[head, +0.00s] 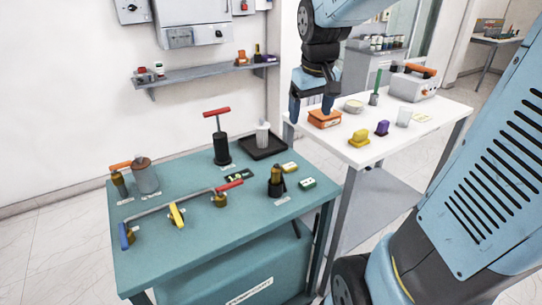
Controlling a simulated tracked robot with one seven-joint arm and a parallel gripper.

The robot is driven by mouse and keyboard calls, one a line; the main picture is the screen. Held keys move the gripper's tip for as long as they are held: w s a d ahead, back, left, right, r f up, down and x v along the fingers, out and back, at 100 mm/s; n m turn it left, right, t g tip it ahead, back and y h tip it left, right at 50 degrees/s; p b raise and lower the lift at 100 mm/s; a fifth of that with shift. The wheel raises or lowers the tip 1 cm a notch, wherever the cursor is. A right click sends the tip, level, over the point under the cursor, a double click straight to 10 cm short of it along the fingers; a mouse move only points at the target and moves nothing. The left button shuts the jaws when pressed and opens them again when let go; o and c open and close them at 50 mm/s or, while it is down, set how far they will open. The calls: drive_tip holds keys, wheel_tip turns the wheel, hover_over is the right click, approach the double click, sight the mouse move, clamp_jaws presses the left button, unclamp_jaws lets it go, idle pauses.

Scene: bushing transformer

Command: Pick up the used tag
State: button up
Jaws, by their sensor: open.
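My gripper (311,107) is open, its two blue fingers pointing down at the left end of the white table (355,153). An orange box-like item (325,119) lies on the table right at the fingertips, partly behind them. I cannot tell whether the fingers touch it. I cannot make out for certain which thing is the used tag. A small flat pale yellow piece (423,118) lies at the table's right side, and small labels lie on the teal table.
On the white table stand a yellow item (359,138), a purple item (382,128), a clear cup (404,117), a round dish (354,105) and a grey device (408,87). The teal table (190,253) holds a pump, a black tray (263,147) and brass fittings.

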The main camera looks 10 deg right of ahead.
drive_tip(key=w+f+n+g, duration=0.2)
drive_tip(key=w+f+g, duration=0.1)
drive_tip(key=w+f, duration=1)
hover_over(290, 166)
drive_tip(key=shift+y, duration=0.3)
drive_tip(key=f, duration=0.7)
drive_tip(key=shift+w+d+f, duration=0.15)
drive_tip(key=shift+w+f, duration=0.1)
drive_tip(key=shift+w, duration=0.05)
drive_tip(key=shift+s+a+f, duration=0.1)
drive_tip(key=shift+s+f, duration=0.05)
drive_tip(key=shift+f, duration=1.2)
drive_tip(key=shift+s+a+f, duration=0.1)
drive_tip(key=shift+s+f, duration=0.05)
drive_tip(key=shift+f, duration=1.15)
drive_tip(key=shift+c, duration=0.5)
drive_tip(key=c, duration=1)
drive_tip(key=shift+r, duration=0.1)
